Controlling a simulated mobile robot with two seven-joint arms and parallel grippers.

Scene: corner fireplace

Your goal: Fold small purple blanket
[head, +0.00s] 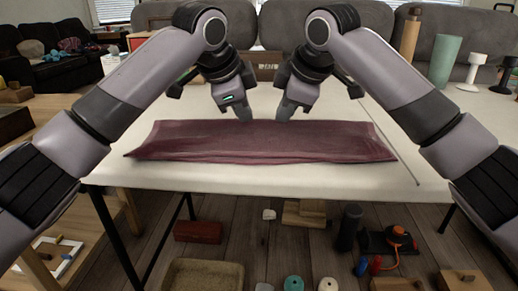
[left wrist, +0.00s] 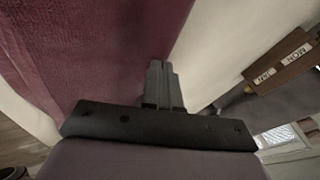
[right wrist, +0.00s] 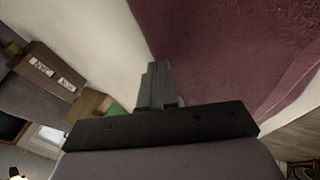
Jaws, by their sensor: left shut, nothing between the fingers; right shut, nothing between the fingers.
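The purple blanket (head: 260,143) lies on the white table (head: 300,178) as a long, wide strip, its near edge running close to the table's front edge. Its left and right ends slant outward toward the front. My left gripper (head: 242,120) is shut and empty at the blanket's far edge, a little left of the middle. My right gripper (head: 285,118) is shut and empty at the same far edge, just right of it. The blanket also shows in the left wrist view (left wrist: 95,50) and the right wrist view (right wrist: 230,50), beside the closed fingers. Whether the fingertips touch the cloth is unclear.
A brown box with lettering (head: 266,65) stands at the table's back. A green cylinder (head: 444,60) and a white lamp-like item (head: 475,70) stand at the back right. A thin rod (head: 405,160) lies right of the blanket. Blocks and tools lie on the floor below.

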